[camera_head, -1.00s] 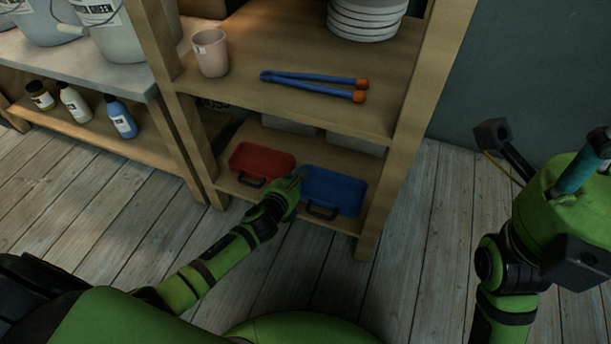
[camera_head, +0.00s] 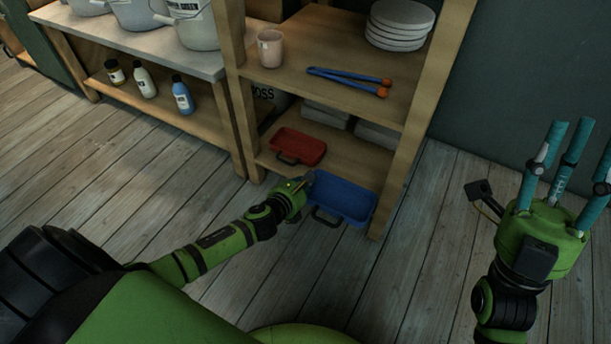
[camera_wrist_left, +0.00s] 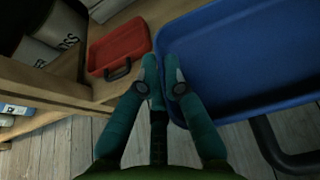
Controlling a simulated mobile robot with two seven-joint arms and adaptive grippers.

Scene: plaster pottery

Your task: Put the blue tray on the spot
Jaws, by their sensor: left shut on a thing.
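The blue tray (camera_head: 345,196) has a dark handle on its near side and is at the front of the lowest shelf, jutting past the shelf's front edge. In the left wrist view the blue tray (camera_wrist_left: 245,55) fills the upper right. My left gripper (camera_head: 306,180) is at its left edge. In the left wrist view my left gripper (camera_wrist_left: 163,72) has its teal fingers closed on the tray's rim. My right gripper (camera_head: 572,140) is raised at the right, its fingers spread and empty. I cannot make out a marked spot.
A red tray (camera_head: 298,147) sits on the lowest shelf (camera_head: 350,155), left of and behind the blue one. The shelf post (camera_head: 408,150) stands close on the right. A cup (camera_head: 270,48), blue tongs (camera_head: 345,80) and plates (camera_head: 400,22) are above. The plank floor (camera_head: 130,175) in front is clear.

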